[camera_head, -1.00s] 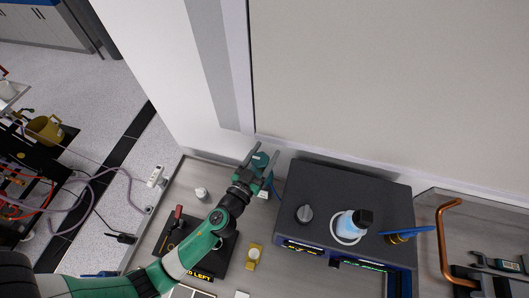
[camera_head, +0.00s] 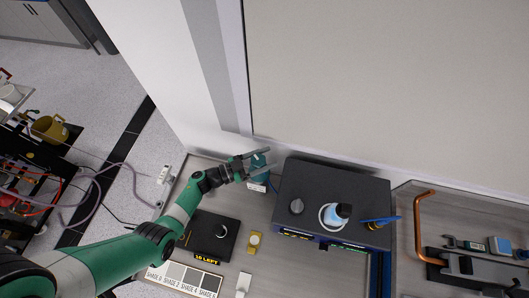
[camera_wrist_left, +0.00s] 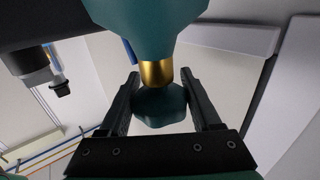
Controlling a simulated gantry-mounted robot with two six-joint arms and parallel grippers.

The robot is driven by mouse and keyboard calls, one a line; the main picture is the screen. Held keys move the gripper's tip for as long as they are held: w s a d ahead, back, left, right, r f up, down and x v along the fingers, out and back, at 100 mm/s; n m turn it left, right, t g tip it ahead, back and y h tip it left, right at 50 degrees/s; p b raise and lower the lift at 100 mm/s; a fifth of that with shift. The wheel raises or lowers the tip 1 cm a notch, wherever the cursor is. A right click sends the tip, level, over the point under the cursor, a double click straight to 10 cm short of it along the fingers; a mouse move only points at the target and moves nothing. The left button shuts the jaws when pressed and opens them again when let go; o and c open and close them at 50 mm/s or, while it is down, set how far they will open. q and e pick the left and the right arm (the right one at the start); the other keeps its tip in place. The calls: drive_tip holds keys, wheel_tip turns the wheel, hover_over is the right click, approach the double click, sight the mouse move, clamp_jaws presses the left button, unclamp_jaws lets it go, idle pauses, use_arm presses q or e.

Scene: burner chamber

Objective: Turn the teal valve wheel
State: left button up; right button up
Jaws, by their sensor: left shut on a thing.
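The teal valve (camera_head: 258,172) stands at the back of the bench by the wall, partly hidden by my left gripper. In the left wrist view, its teal body (camera_wrist_left: 147,25) is at the top, with a brass stem (camera_wrist_left: 157,72) and a faceted teal wheel (camera_wrist_left: 161,105) below it. My left gripper (camera_head: 269,160) reaches it from the left. In the wrist view its fingers (camera_wrist_left: 160,78) lie on both sides of the wheel, shut on it. My right gripper is not in view.
A black box (camera_head: 205,240), a yellow item (camera_head: 254,243) and a shade card (camera_head: 183,275) lie nearer. A copper pipe (camera_head: 421,230) is at right.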

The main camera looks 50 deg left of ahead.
use_arm(q)
drive_tip(key=shift+f+m+g+h+b, duration=0.1)
drive_tip(key=shift+m+g+h+b, duration=0.5)
drive_tip(key=shift+m+h, duration=0.45)
drive_tip(key=m+g+h+b, duration=0.2)
drive_tip(key=b, duration=0.1)
drive_tip(key=s+d+m+g+h+b, duration=0.1)
drive_tip(key=m+g+h+b, duration=0.1)
drive_tip(key=g+h+b, duration=0.1)
drive_tip(key=m+g+h+b, duration=0.2)
drive_tip(key=g+b, duration=0.1)
drive_tip(key=b, duration=0.1)
drive_tip(key=shift+s+d+f+m+h, duration=0.15)
drive_tip(key=shift+m+h, duration=0.1)
drive_tip(key=shift+m, duration=0.1)
drive_tip(key=shift+s+d+r+m+g+h+b, duration=0.15)
drive_tip(key=shift+m+g+b, duration=0.1)
drive_tip(key=shift+g+b, duration=0.2)
drive_tip(key=shift+a+r+m+g+h+b, duration=0.15)
drive_tip(key=shift+m+g+b, duration=0.15)
drive_tip(key=shift+b, duration=0.25)
drive_tip(key=shift+d, duration=0.1)
drive_tip(key=o, duration=1.4)
